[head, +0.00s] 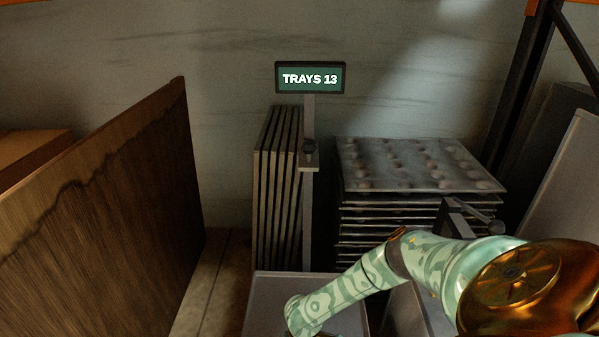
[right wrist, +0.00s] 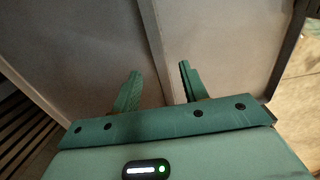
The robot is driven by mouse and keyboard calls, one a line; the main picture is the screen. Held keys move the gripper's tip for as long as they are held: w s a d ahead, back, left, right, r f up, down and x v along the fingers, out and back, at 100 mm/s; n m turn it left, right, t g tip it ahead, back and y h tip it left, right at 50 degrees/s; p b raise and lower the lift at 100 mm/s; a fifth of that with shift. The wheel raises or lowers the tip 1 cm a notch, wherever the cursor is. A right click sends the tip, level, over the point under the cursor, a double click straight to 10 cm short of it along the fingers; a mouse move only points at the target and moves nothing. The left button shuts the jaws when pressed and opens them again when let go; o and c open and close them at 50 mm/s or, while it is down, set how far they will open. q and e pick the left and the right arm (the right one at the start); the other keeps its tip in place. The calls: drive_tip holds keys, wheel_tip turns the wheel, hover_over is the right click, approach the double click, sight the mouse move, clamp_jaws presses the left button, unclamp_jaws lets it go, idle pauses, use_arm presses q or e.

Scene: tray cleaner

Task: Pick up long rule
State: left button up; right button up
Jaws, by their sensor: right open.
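I cannot make out a long rule for certain in either view. In the right wrist view, my right gripper (right wrist: 160,72) is open, with its two green fingers apart and nothing clearly held. A narrow pale strip (right wrist: 153,38) runs from the top edge down toward the gap between the fingers; I cannot tell whether it is the rule or a panel edge. In the head view my right arm reaches from the right to the lower middle, and its gripper is not visible there. My left gripper is in neither view.
A grey tray-like surface (head: 272,289) lies below my right forearm. A stack of trays (head: 420,163) stands behind it, beside upright trays (head: 277,190) and a post with a "TRAYS 13" sign (head: 310,78). A tall brown panel (head: 110,215) blocks the left.

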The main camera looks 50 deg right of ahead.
drive_tip(key=shift+f, duration=0.45)
drive_tip(key=shift+f+b, duration=0.3)
drive_tip(key=f+b, duration=0.1)
drive_tip(key=f, duration=0.1)
drive_tip(key=f+b, duration=0.2)
drive_tip(key=shift+s+d+f, duration=0.1)
drive_tip(key=shift+s+d, duration=0.1)
drive_tip(key=shift+f, duration=0.25)
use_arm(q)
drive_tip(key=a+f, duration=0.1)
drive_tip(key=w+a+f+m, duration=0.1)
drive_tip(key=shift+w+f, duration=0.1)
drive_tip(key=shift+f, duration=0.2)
use_arm(e)
drive_tip(key=shift+r, duration=0.15)
drive_tip(key=shift+w, duration=0.15)
clamp_jaws()
